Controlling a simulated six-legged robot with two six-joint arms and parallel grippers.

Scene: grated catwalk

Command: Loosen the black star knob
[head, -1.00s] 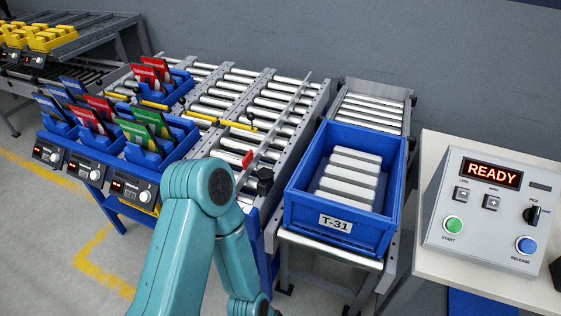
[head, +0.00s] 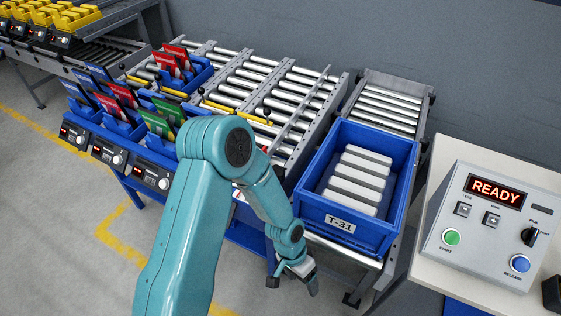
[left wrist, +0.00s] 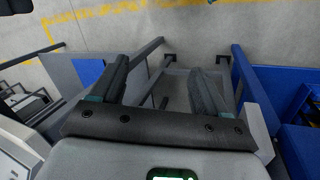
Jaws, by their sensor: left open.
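My left gripper (head: 293,281) is low in front of the blue tote labelled T-31, below the conveyor's front edge, with its jaws pointing down. In the left wrist view its two dark fingers (left wrist: 160,82) are apart with nothing between them, over a pale floor and frame parts. The black star knob does not show in either current view. In the earlier head view a black knob stood at the roller conveyor's front right corner. My left forearm now covers that spot. My right gripper is not in view.
The blue tote (head: 312,222) holds several grey-white blocks and stands right of my forearm. A control box (head: 478,240) reading READY is on a pale table at right. The roller conveyor (head: 295,93) and blue card bins (head: 126,128) are at left.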

